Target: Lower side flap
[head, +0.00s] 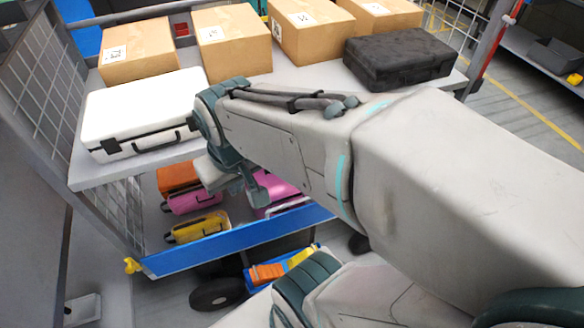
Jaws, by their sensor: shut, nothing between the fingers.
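The cart's long blue side panel (238,241), likely the side flap, runs along the front edge of the lower shelf (135,238). A yellow piece (131,265) sits at its left end. Whether the panel is raised or folded down is hard to tell. My gripper (260,190) hangs below my wrist, in front of the lower shelf opening and above the blue panel. It is shut and empty. My arm covers the panel's right end and part of the shelf. I cannot tell whether the fingers touch anything.
A white case (140,108), several cardboard boxes (230,42) and a black case (398,58) are on the top shelf. Orange (177,177), pink (193,200) and yellow (197,228) cases lie below. A wire mesh side (45,85) and wheel (217,294) bound the cart.

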